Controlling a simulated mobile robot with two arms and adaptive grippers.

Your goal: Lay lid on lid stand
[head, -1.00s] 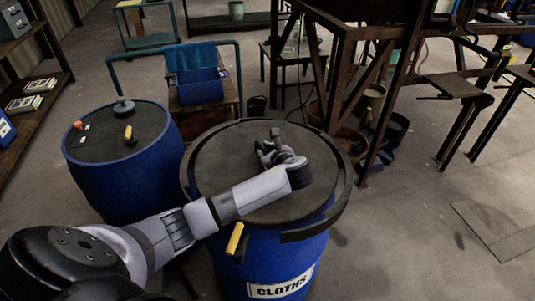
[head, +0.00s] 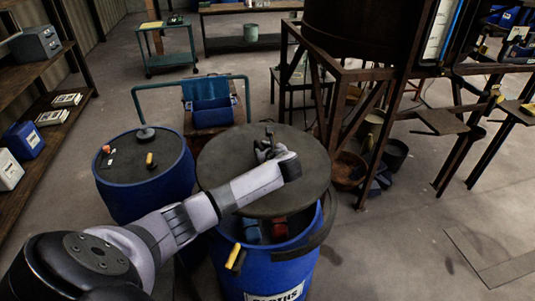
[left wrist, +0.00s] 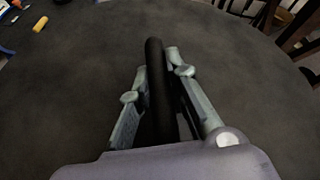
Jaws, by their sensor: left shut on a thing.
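The lid (head: 230,155), a round dark grey disc, is held above the blue "CLOTHS" barrel (head: 265,275), slightly tilted. A gap at the front shows the barrel's inside, with a blue thing (head: 250,230) and a red thing (head: 280,227). My left gripper (head: 266,149) is on top of the lid near its middle. In the left wrist view its fingers (left wrist: 167,75) are shut on the lid's black upright handle (left wrist: 157,85), with the lid's surface (left wrist: 70,110) filling the view. I cannot make out a lid stand. My right gripper is not in view.
A second blue barrel (head: 145,190) stands close at the left, with small items on its dark top. A dark metal frame (head: 350,115) stands behind to the right. Shelves (head: 55,120) line the left. Open floor (head: 400,245) lies at the right.

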